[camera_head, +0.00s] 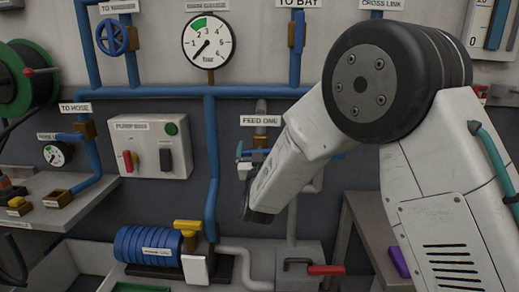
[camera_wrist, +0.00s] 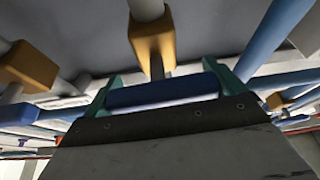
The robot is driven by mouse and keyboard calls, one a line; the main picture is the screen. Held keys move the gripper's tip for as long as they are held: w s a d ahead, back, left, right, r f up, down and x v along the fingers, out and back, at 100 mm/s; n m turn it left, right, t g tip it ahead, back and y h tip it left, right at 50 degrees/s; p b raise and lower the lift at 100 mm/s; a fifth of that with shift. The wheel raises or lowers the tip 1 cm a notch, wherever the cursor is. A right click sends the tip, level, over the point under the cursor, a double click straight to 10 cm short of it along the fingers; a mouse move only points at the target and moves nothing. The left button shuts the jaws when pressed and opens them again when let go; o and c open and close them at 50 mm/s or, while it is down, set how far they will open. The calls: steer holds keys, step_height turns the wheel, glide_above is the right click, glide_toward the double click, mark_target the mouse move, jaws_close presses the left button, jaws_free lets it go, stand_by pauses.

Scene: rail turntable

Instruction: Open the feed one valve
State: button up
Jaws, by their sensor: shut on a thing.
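The feed one valve has a brass body (camera_head: 261,141) on a vertical grey pipe, just below its "FEED ONE" label (camera_head: 260,121). Its blue lever handle shows in the wrist view (camera_wrist: 163,91), lying crosswise to the pipe, with the brass body (camera_wrist: 152,38) just beyond it. My gripper (camera_wrist: 166,84) has its teal fingers at both ends of the handle and is shut on it. In the head view my arm hides most of the handle and much of the gripper.
A pressure gauge (camera_head: 209,42) hangs above, its needle towards the low end. A pump box (camera_head: 149,146) is at left and a blue pump motor (camera_head: 148,246) below. A red-handled lever (camera_head: 326,270) sits low, near a bench (camera_head: 364,214). Blue pipes run close around the valve.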

steer(key=n+y, duration=0.1)
steer(key=n, duration=0.2)
steer(key=n+y, duration=0.2)
steer(key=n, duration=0.2)
steer(key=shift+a+g, duration=0.15)
steer(key=shift+g, duration=0.15)
steer(key=n+y, duration=0.1)
steer(key=n, duration=0.1)
steer(key=n+g+y, duration=0.1)
steer(key=n, duration=0.2)
steer(key=shift+a+f+g, duration=0.1)
steer(key=shift+g, duration=0.2)
steer(key=n+g, duration=0.1)
steer(key=n, duration=0.1)
steer(key=n+y, duration=0.1)
steer(key=n, duration=0.1)
steer(key=n+g, duration=0.1)
steer(key=n, duration=0.2)
steer(key=shift+a+f+g, duration=0.15)
steer(key=shift+f+g, duration=0.15)
steer(key=o, duration=0.6)
steer(key=v, duration=0.8)
steer(key=shift+w+f, duration=0.1)
